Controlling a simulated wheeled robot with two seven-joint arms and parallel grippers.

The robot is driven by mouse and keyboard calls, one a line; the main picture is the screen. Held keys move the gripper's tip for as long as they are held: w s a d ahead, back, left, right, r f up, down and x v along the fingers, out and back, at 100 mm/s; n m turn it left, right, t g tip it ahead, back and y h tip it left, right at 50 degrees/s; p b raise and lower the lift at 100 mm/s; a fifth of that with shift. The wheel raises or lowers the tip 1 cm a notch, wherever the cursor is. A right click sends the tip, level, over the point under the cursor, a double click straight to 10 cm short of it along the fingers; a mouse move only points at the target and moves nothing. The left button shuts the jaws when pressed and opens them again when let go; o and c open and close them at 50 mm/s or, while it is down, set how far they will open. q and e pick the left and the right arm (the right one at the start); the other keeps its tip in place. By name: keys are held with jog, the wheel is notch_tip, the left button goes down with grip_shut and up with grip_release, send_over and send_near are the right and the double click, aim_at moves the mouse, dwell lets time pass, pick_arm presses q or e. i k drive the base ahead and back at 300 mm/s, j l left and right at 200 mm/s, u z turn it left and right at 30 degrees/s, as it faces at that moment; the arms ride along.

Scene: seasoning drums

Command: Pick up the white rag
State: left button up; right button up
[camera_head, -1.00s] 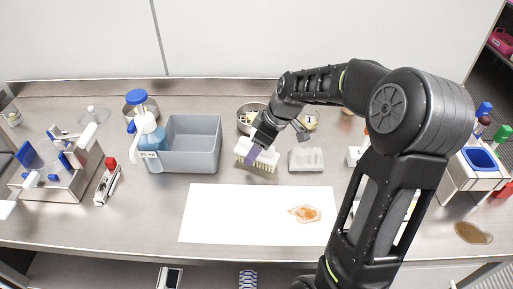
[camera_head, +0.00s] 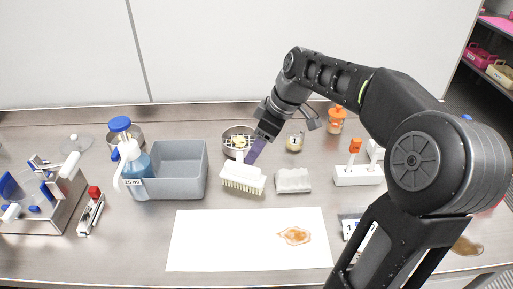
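A small greyish-white, lumpy folded cloth (camera_head: 293,181), which looks like the white rag, lies on the metal table right of the white brush. My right gripper (camera_head: 254,153) comes in from the right, its purple finger pointing down at the upper edge of the brush (camera_head: 241,180), left of and above the cloth in the picture. It is apart from the cloth. Its fingers overlap from this angle, so I cannot tell whether they are open or touch the brush. My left gripper is out of view.
A grey bin (camera_head: 180,183) and a blue-capped bottle (camera_head: 133,165) stand left of the brush. A metal bowl (camera_head: 230,148) sits behind it. A white sheet (camera_head: 215,240) with an orange-brown stain (camera_head: 294,236) lies in front. A white rack (camera_head: 358,177) stands right of the cloth.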

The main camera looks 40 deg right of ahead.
aim_at(286, 181)
jog(key=k, duration=1.5)
